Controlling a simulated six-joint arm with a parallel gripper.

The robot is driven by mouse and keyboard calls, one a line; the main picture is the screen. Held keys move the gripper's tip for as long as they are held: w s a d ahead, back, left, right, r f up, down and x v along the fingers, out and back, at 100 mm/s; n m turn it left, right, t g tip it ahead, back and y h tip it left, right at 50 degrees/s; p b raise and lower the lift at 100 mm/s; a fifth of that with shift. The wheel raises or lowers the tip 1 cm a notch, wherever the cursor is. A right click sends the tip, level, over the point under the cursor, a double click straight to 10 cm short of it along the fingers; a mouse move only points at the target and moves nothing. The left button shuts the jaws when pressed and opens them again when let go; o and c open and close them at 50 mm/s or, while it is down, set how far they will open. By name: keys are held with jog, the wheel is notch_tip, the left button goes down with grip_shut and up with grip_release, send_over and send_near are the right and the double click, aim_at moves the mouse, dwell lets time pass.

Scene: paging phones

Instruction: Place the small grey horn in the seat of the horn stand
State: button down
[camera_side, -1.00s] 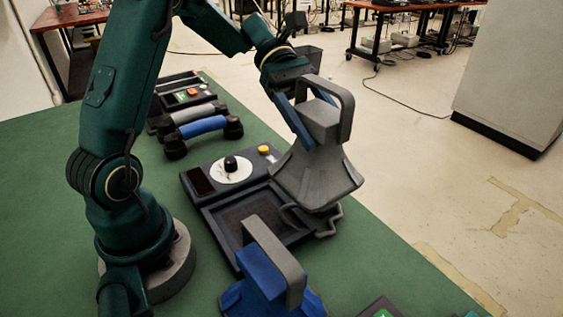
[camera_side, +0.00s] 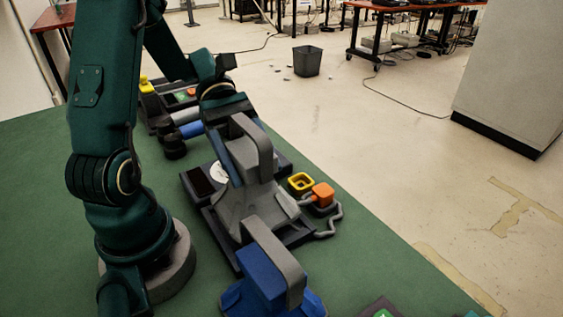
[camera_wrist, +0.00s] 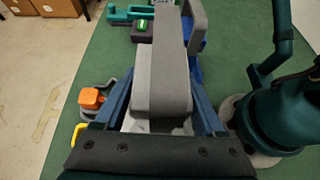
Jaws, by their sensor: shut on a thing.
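The small grey horn (camera_side: 258,200) is in my gripper (camera_side: 236,165), with its flared bell down and its thick handle up. In the wrist view the blue fingers of my gripper (camera_wrist: 160,100) lie on both sides of the grey handle (camera_wrist: 162,75). The bell is over the dark open tray (camera_side: 217,240) of the console, which looks like the horn stand. The bell hides most of the tray floor and the seat. I cannot tell whether the bell touches the tray.
A blue horn-like piece with a grey handle (camera_side: 262,278) stands close in front of the tray. Grey and blue handsets (camera_side: 190,130) lie behind.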

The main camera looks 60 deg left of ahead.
aim_at(265, 206)
jog(key=shift+f, duration=1.8)
jog(key=shift+f, duration=0.1)
grip_release()
jog(key=v, duration=1.2)
